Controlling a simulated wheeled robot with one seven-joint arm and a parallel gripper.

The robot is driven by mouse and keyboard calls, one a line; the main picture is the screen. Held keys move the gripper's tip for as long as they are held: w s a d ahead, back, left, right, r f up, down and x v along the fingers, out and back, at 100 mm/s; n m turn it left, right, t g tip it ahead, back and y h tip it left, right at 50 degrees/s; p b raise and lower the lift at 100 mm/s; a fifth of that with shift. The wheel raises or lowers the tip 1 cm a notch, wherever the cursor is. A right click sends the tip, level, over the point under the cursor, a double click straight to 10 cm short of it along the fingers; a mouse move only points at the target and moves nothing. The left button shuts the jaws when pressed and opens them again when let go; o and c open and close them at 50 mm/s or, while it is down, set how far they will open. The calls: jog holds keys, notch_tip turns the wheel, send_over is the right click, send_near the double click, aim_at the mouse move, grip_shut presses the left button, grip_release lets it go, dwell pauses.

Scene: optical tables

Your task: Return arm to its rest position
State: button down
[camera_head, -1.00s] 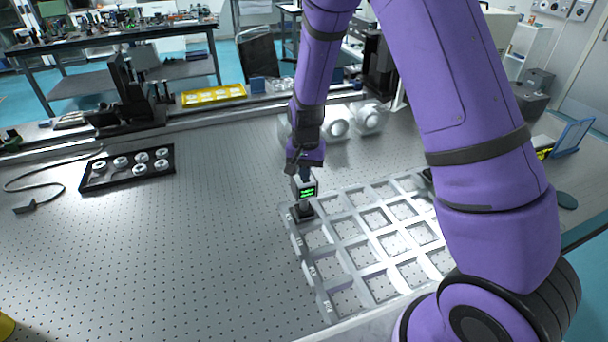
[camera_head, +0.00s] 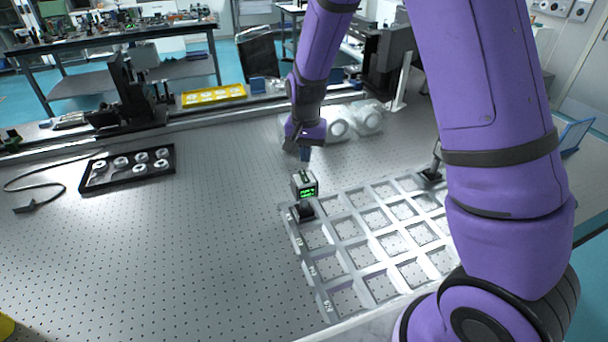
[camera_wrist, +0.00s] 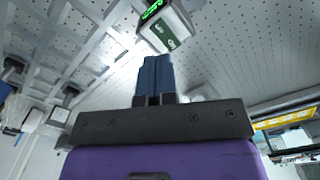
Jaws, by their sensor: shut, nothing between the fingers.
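My purple arm reaches over the optical table (camera_head: 190,240) from the upper right. My gripper (camera_head: 305,155) is shut and empty, with its fingertips above and behind a small box-shaped device. The device (camera_head: 305,187) has a green lit display and stands upright on a black base at the back left corner of a grey compartment grid (camera_head: 340,246). In the wrist view the shut blue fingers (camera_wrist: 154,75) point toward the device (camera_wrist: 166,27), with a gap between them. My arm hides the right part of the grid.
A black tray (camera_head: 127,178) with several white rings lies at left. Round white parts (camera_head: 350,122) stand just behind my gripper. A yellow tray (camera_head: 213,95) and a black mount (camera_head: 130,92) stand on the back ledge.

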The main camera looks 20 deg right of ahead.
jog(key=shift+r, duration=0.35)
jog(key=shift+r, duration=0.15)
jog(key=s+d+r+n+t+y, duration=0.1)
jog(key=s+d+r, duration=0.1)
jog(key=s+r, duration=0.55)
jog(key=s+d+r+n+t, duration=0.15)
jog(key=s+r, duration=0.25)
jog(key=r, duration=0.7)
jog(key=s+d+r+n+t, duration=0.1)
jog(key=s+r, duration=0.2)
jog(key=s, duration=0.6)
jog(key=s+d+r+n+t+h, duration=0.1)
jog(key=s+r, duration=0.3)
jog(key=s, duration=0.5)
jog(key=shift+d+r+n+t, duration=0.15)
jog(key=shift+d+n+t, duration=0.2)
jog(key=shift+d+n, duration=0.4)
